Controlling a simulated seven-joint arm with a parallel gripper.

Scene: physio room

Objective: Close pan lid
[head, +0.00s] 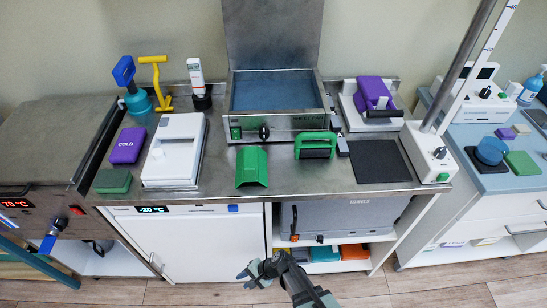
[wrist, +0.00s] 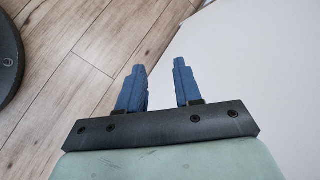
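The pan (head: 291,122) is a square steel basin with a blue-grey inside, set at the back middle of the worktop in the head view. Its steel lid (head: 272,34) stands upright, hinged at the back and leaning against the wall, so the pan is open. My gripper (head: 247,272) is low in front of the bench, below the worktop and well apart from the pan. In the wrist view my gripper (wrist: 162,88) has its two blue fingers spread with nothing between them. The pan and lid are not in the wrist view.
A green block (head: 252,167) and a green-handled tool (head: 315,146) lie in front of the pan. A white box (head: 174,151) is to the left, a purple device (head: 373,94) and tall post (head: 460,70) to the right. A white fridge (head: 200,250) is under the worktop.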

